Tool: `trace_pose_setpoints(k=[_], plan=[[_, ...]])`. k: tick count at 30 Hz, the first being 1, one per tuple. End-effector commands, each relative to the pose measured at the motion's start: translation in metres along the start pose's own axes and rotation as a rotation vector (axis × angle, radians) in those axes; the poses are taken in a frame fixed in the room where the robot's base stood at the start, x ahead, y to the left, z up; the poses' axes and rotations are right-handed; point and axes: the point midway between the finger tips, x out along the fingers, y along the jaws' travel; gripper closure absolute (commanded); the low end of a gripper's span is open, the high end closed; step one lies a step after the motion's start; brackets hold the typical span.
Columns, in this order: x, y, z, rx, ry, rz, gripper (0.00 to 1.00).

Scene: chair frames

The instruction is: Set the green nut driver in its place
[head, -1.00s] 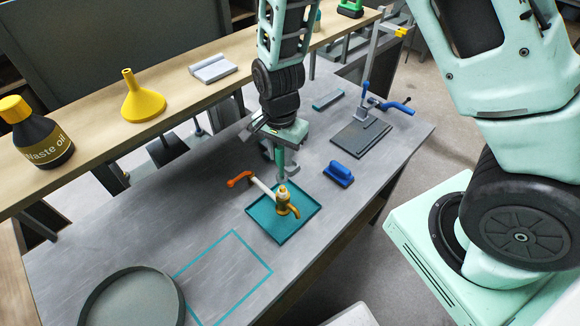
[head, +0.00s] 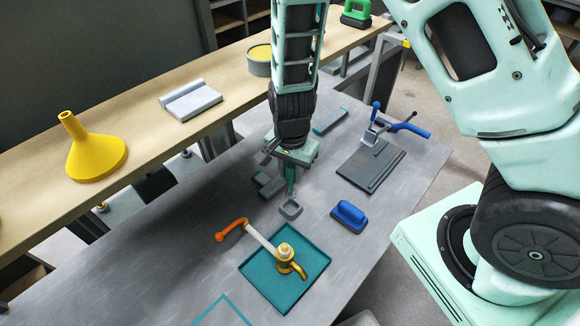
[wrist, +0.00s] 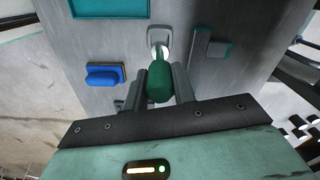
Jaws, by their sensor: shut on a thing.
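The green nut driver (wrist: 158,82) is held between the two fingers of my gripper (wrist: 160,88), with its green handle toward the wrist camera. In the head view my gripper (head: 291,160) is above the bench, and the driver (head: 291,180) hangs below it, roughly upright. A small grey square holder (head: 290,209) lies directly under the driver. In the wrist view the driver's bright shaft end overlaps the opening of this holder (wrist: 160,32). I cannot tell whether the tip is inside the holder or just above it.
A teal tray (head: 262,281) with an orange-handled tap stands in front. A blue brush-like block (head: 349,216) is to the right, with a dark plate (head: 370,166) behind it. Grey blocks (head: 268,186) lie close left of my gripper. A shelf (head: 140,128) runs along the back.

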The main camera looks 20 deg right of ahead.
Motion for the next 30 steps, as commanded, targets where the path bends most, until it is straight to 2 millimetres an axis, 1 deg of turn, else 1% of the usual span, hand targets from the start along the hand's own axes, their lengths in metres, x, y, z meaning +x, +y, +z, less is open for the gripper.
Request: trace_pose_setpoints(k=[14,27,30], plan=[[0.000,0.000,0.000,0.000,0.000,0.001,0.97],[0.040,0.000,0.000,0.000,0.000,0.000,0.97],[0.046,0.000,0.000,0.000,0.000,0.000,0.97]])
